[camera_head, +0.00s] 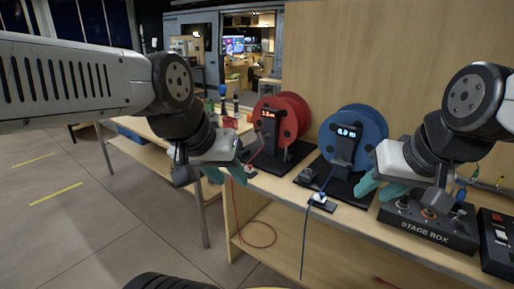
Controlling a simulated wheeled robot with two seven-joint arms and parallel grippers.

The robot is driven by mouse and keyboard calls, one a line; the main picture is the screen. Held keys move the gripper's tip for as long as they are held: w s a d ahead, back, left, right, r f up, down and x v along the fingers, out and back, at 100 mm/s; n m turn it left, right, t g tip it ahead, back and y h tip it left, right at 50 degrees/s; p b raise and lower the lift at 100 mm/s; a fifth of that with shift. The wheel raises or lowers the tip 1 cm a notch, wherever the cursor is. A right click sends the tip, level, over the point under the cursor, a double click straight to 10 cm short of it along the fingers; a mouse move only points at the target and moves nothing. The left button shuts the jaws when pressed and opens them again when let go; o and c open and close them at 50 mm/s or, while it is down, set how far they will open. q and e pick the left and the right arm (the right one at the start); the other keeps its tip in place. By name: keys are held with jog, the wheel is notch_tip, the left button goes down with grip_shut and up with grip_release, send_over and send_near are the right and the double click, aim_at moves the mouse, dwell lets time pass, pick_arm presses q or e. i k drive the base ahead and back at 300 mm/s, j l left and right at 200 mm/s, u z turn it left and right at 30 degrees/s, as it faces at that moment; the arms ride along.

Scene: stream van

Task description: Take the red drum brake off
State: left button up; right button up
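The red drum (293,112) stands on a black base on the bench, with a lit red readout on its front. Its brake cannot be made out clearly; my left gripper covers part of the area in front of the drum. My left gripper (226,174) is in front and to the left of the red drum, its teal fingers apart, with nothing seen between them. A red cable (273,232) hangs below the bench edge near it. My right gripper (370,178) is in front and to the right of the blue drum (366,125), fingers apart and empty.
A blue cable (306,235) runs over the bench edge through a small guide. The stage box (428,228) is at the right. Floor (75,215) at left is clear.

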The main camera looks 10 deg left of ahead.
aim_at(286, 151)
jog(key=i+j+u, duration=0.75)
jog(key=i+j, duration=0.05)
jog(key=i, duration=0.05)
